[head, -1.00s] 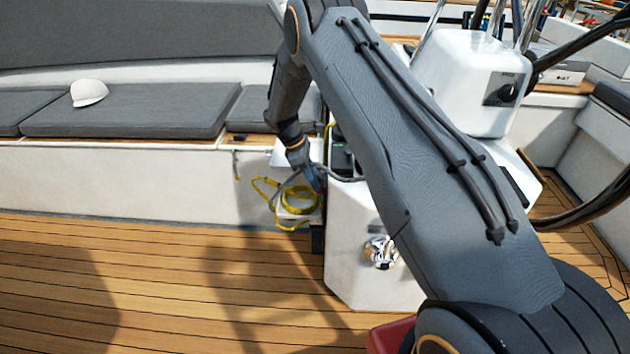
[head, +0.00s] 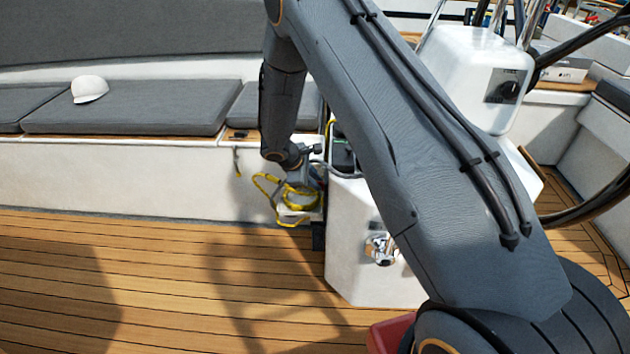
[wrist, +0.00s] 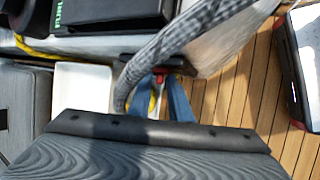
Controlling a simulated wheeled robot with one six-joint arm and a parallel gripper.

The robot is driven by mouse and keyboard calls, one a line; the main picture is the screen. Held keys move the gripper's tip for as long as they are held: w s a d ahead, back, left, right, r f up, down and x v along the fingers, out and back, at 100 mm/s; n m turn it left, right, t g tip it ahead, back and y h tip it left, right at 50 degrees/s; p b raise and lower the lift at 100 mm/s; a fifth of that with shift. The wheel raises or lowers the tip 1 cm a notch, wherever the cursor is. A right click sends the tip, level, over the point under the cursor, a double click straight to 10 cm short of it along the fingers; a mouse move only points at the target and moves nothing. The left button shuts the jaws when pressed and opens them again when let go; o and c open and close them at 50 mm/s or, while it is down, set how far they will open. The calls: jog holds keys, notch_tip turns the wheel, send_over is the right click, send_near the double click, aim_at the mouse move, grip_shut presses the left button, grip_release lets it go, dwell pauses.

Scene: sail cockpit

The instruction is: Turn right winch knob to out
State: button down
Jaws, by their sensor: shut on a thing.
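A black round knob (head: 509,90) sits on a dark labelled plate on the side of the white console pod (head: 470,75), at the upper right of the head view. The label is too small to read, and I cannot tell whether this is the right winch knob. My gripper (head: 312,180) is low beside the white pedestal, well left of that knob. In the wrist view my gripper (wrist: 163,78) has its two blue fingers close together on a small red and black thing (wrist: 160,77). Most of that thing is hidden.
A coiled yellow rope (head: 290,190) hangs beside my gripper. The white pedestal (head: 350,255) carries a chrome fitting (head: 380,248). A white cap (head: 89,89) lies on the grey seat cushion (head: 130,108). The teak deck (head: 150,280) at left is clear.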

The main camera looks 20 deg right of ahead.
jog(key=f+m+t+h+b, duration=0.1)
jog(key=t+h+b, duration=0.1)
jog(key=b, duration=0.6)
jog(key=s+f+m+t+h+b, duration=0.1)
jog(key=t+b, duration=0.3)
jog(key=b, duration=0.5)
jog(key=s+f+m+t+h+b, duration=0.1)
jog(key=t+b, duration=0.3)
jog(key=b, duration=0.4)
jog(key=shift+s+a+f+h, duration=0.15)
jog(key=shift+f+h, duration=0.4)
jog(key=shift+h, duration=0.35)
jog(key=shift+m+b, duration=0.3)
jog(key=shift+r+t, duration=0.15)
jog(key=shift+t, duration=0.25)
jog(key=c, duration=1.8)
grip_release()
jog(key=shift+c, duration=0.2)
